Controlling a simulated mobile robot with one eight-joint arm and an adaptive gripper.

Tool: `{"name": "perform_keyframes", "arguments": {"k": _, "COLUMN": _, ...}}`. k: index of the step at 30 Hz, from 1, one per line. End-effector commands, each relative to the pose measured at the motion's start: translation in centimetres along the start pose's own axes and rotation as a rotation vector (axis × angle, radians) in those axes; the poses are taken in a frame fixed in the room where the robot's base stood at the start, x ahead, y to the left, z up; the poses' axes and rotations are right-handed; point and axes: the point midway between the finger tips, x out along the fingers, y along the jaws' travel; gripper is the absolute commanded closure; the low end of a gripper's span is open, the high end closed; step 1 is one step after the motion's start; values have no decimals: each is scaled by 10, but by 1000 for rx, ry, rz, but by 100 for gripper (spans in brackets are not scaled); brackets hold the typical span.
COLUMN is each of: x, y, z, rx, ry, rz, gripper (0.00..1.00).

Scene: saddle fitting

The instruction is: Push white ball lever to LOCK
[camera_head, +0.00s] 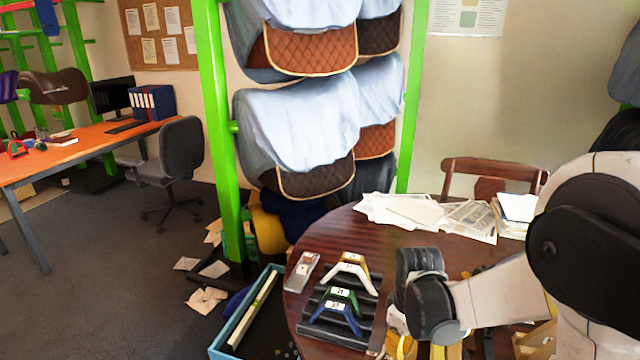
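I cannot make out a white ball lever or a LOCK marking in this view. My arm comes in from the right, and its dark wrist joint hangs over the front of the round wooden table (330,236). My gripper cannot be made out; it seems to be below the frame or hidden behind my arm. Yellow and tan parts (535,340) show partly below and behind my arm, too covered to identify.
A black ribbed rack (316,338) holds arch-shaped pieces in white-yellow, green (341,294) and blue. A grey device (301,271) lies beside it. Papers (470,219) cover the table's back. A blue-edged bin (226,340) stands left; a wooden chair (493,169) stands behind.

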Motion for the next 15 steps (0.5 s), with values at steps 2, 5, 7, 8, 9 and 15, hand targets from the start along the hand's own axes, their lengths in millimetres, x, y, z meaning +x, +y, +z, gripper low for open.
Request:
{"name": "perform_keyframes", "arguments": {"k": 2, "x": 0, "y": -1, "z": -3, "rx": -1, "ry": 1, "rz": 0, "gripper": 100}}
{"name": "perform_keyframes", "arguments": {"k": 5, "x": 0, "y": -3, "z": -5, "rx": -2, "ry": 1, "rz": 0, "gripper": 100}}
{"name": "perform_keyframes", "arguments": {"k": 7, "x": 0, "y": -4, "z": -7, "rx": -1, "ry": 1, "rz": 0, "gripper": 100}}
{"name": "perform_keyframes", "arguments": {"k": 8, "x": 0, "y": -5, "z": -8, "rx": -1, "ry": 1, "rz": 0, "gripper": 100}}
{"name": "perform_keyframes", "arguments": {"k": 9, "x": 0, "y": -5, "z": -9, "rx": -1, "ry": 1, "rz": 0, "gripper": 100}}
{"name": "perform_keyframes", "arguments": {"k": 15, "x": 0, "y": -8, "z": -14, "rx": -1, "ry": 0, "rz": 0, "gripper": 100}}
